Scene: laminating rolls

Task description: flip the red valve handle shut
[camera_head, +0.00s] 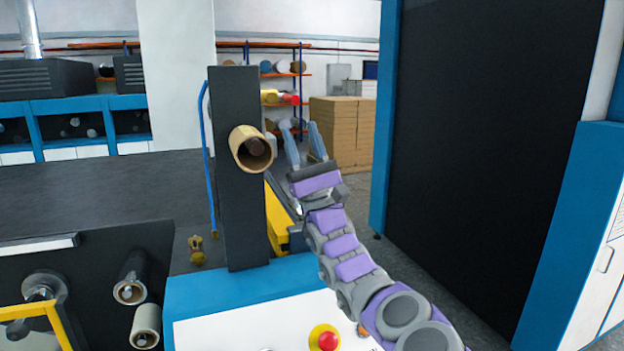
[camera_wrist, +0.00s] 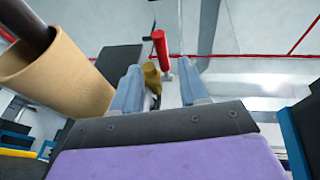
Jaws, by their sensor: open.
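The red valve handle (camera_wrist: 160,46) shows in the wrist view as a red bar standing upright in the picture. It is just beyond and between my fingertips. A brass-coloured valve body (camera_wrist: 152,78) shows below it, partly hidden by my gripper's palm. My gripper (camera_wrist: 160,68) is open, with one blue-grey finger on each side of the brass part. I see no contact, and the exact gap is unclear. In the head view my gripper (camera_head: 300,132) is raised with its fingers apart, right of the dark post.
A cardboard roll (camera_head: 250,150) sticks out from the dark post (camera_head: 238,210), close left of my gripper. A red button (camera_head: 328,341) is on the white panel below. A large black and blue machine (camera_head: 480,160) stands right. Stacked boxes (camera_head: 345,130) are behind.

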